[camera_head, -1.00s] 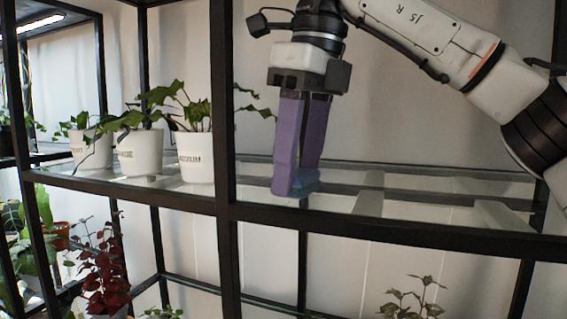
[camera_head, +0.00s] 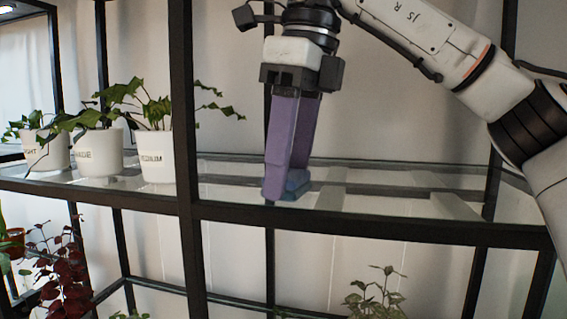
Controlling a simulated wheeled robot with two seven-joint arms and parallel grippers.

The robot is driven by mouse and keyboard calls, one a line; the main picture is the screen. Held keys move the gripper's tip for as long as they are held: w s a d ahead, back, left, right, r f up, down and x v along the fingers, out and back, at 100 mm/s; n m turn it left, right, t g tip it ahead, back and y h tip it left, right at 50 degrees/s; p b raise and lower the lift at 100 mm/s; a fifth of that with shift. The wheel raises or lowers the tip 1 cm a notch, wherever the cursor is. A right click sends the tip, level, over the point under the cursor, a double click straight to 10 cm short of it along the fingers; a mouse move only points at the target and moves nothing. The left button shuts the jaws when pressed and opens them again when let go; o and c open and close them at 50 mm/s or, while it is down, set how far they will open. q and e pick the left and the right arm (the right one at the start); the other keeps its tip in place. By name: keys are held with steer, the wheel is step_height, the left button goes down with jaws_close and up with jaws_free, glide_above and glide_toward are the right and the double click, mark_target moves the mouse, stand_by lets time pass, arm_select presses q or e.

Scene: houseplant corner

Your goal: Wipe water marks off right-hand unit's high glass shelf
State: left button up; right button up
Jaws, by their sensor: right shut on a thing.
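My right gripper (camera_head: 283,185), with long purple fingers, points down from the top of the view. It is shut on a blue pad (camera_head: 298,184), which is low at the fingertips and mostly hidden behind the near finger. The pad appears to rest on the high glass shelf (camera_head: 400,207) of the black-framed unit, right of the upright post. Pale patches show on the glass to the right of the pad. I cannot tell whether they are water marks or reflections. My left gripper is not in view.
Several white pots with green leafy plants, one of them a labelled pot (camera_head: 157,157), stand on the shelf left of the black post (camera_head: 183,120). The glass right of the gripper is clear. Below are a red-leaved plant (camera_head: 62,265) and a small green plant (camera_head: 372,295).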

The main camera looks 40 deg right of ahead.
mark_target(237, 189)
steer(key=shift+w+a, duration=0.55)
steer(key=shift+w, duration=0.15)
steer(key=shift+w+a, duration=0.5)
steer(key=shift+w, duration=0.2)
steer(key=shift+w+a+f, duration=0.15)
steer(key=shift+w+a, duration=0.95)
steer(key=shift+w, duration=0.3)
steer(key=shift+s+d, duration=1.55)
steer(key=shift+s, duration=0.25)
steer(key=shift+s+d, duration=0.7)
steer(key=shift+s, duration=0.3)
steer(key=shift+d+r, duration=0.15)
steer(key=shift+r, duration=1.35)
steer(key=shift+d+r, duration=0.1)
steer(key=shift+r, duration=1.5)
